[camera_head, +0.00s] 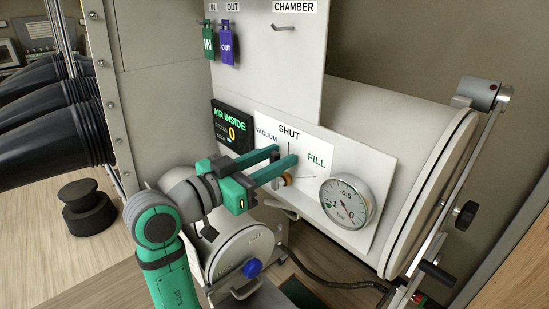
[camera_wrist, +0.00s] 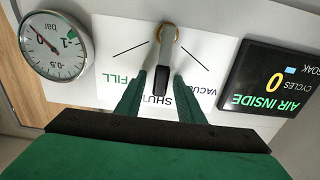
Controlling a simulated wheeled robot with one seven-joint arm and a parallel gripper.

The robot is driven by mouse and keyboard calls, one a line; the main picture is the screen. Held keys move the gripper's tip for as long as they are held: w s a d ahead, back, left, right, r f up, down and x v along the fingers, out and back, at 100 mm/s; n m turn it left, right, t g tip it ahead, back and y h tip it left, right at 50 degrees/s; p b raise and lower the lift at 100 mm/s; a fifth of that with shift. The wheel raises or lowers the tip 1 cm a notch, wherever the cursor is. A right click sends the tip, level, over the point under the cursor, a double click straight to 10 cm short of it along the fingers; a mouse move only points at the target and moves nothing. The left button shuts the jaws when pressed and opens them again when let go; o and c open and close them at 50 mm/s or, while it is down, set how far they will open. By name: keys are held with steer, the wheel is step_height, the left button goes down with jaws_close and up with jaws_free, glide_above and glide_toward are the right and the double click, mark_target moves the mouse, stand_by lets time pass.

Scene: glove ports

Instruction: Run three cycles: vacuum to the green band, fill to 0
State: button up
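The valve lever (camera_wrist: 162,55) is a metal handle with a black tip, turned to the SHUT mark between VACUUM and FILL. In the head view, its brass hub (camera_head: 284,180) shows below my gripper. My gripper (camera_head: 283,156) has its green fingers on either side of the lever; the wrist view (camera_wrist: 160,82) shows gaps between lever and fingers. The round gauge (camera_head: 346,202) has its needle near 0; its green band is by -1 in the wrist view (camera_wrist: 55,47). The black display (camera_head: 232,127) reads AIR INSIDE with cycles 0.
A green IN tag (camera_head: 208,43) and a purple OUT tag (camera_head: 227,48) hang on hooks; the CHAMBER hook (camera_head: 284,28) is empty. A large white cylinder (camera_head: 385,130) with a lever-clamped door stands right. Black gloves (camera_head: 45,125) stick out at left. A small round door (camera_head: 240,252) sits below.

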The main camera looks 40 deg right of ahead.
steer(key=shift+d, duration=0.1)
jaws_close()
